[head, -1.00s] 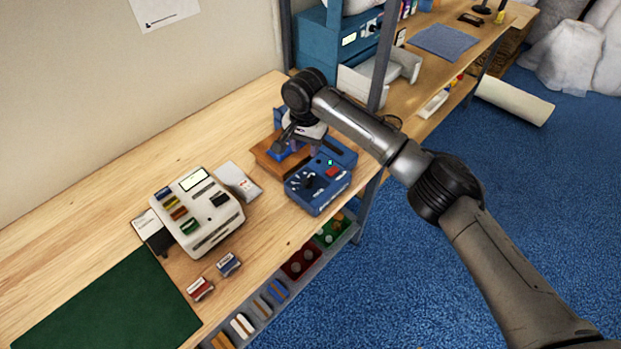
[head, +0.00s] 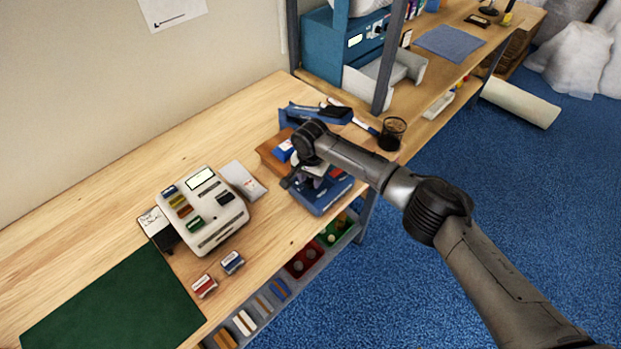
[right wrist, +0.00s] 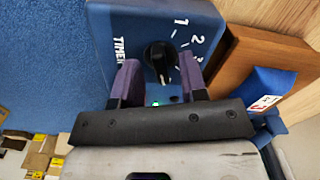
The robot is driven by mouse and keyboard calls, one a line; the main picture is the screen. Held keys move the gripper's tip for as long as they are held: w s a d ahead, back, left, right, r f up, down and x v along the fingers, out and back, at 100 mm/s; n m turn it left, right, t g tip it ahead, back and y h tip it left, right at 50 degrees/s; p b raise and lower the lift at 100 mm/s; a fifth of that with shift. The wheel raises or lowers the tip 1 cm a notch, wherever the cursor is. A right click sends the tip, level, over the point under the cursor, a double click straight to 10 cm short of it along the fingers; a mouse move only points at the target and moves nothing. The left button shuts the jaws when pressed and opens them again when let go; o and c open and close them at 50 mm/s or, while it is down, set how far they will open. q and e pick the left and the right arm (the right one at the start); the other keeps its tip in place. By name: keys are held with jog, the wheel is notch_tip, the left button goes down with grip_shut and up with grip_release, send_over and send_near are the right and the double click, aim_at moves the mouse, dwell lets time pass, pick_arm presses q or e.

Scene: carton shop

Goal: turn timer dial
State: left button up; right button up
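The blue timer box (head: 320,202) sits near the front edge of the bench, partly hidden under my right arm. In the right wrist view, the box (right wrist: 112,18) shows a "TIMER" label, the numbers 1 and 2, and a black dial (right wrist: 158,55) with a pale pointer mark. My right gripper (head: 306,180) is above the box, and its arm hides the dial in the head view. In the right wrist view, the purple fingers of the right gripper (right wrist: 160,80) are apart, with the dial between and just beyond their tips. Nothing is held. My left gripper is not in view.
A wooden block (head: 270,158) stands close behind the timer box, with a blue item on it. A white card machine (head: 215,235) is to the left. A shelf post (head: 390,60) rises nearby.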

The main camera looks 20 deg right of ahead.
jog(key=shift+f, duration=0.5)
grip_shut()
